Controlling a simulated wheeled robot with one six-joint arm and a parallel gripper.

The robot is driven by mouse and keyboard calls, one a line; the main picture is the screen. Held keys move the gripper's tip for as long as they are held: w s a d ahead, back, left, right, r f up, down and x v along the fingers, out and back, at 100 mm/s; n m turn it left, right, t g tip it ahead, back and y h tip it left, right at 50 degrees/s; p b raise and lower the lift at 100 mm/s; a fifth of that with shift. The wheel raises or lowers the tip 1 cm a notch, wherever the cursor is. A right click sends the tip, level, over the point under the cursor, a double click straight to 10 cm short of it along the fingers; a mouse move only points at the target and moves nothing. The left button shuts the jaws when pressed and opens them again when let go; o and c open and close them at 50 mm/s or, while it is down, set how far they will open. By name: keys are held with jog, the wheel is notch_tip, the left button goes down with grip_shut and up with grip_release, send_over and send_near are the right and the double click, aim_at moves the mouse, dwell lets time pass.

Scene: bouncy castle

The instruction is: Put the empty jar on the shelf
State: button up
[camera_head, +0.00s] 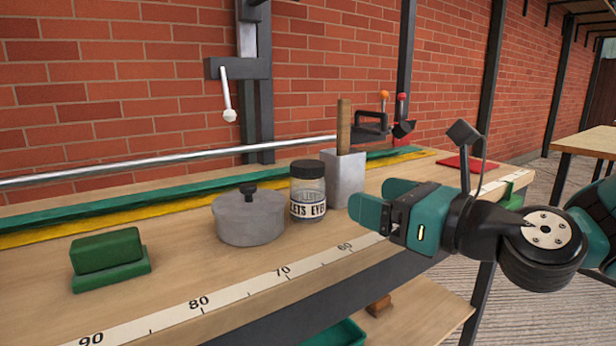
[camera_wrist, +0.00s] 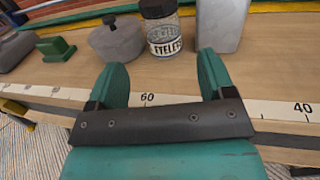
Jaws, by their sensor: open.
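The jar (camera_head: 308,188) is clear with a black lid and a lettered label. It stands upright on the wooden workbench, between a grey lidded pot (camera_head: 248,218) and a grey square holder (camera_head: 344,178). The jar also shows at the top middle of the wrist view (camera_wrist: 162,36). I cannot tell whether it is empty. My green gripper (camera_head: 376,202) is open and empty over the bench's front edge. In the wrist view its fingers (camera_wrist: 163,72) point towards the jar, with a gap before it. A wooden shelf (camera_head: 425,318) shows below the bench.
A green block (camera_head: 108,262) sits at the bench's left, and a red flat item (camera_head: 468,163) lies at the far right. A ruler strip (camera_head: 240,290) runs along the front edge. A green bin (camera_head: 338,334) is below. Bench space before the jar is clear.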

aim_at(321, 177)
jog(key=p, duration=0.2)
jog(key=w+a+p, duration=0.1)
jog(key=shift+w+r+p, duration=0.1)
jog(key=shift+r+p, duration=0.2)
jog(key=shift+p, duration=0.1)
jog(key=p+x, duration=0.6)
jog(key=x, duration=0.1)
jog(key=shift+w+a+f, duration=0.1)
jog(key=shift+a+f, duration=0.05)
jog(key=shift+f, duration=0.1)
jog(key=p+x, duration=0.4)
jog(key=shift+w+a+r, duration=0.15)
jog(key=shift+a+r, duration=0.1)
jog(key=shift+r, duration=0.05)
jog(key=shift+w+a+f+p, duration=0.15)
jog(key=shift+w+a+p, duration=0.05)
jog(key=shift+p, duration=0.15)
jog(key=c, duration=0.8)
jog(key=shift+o, duration=0.2)
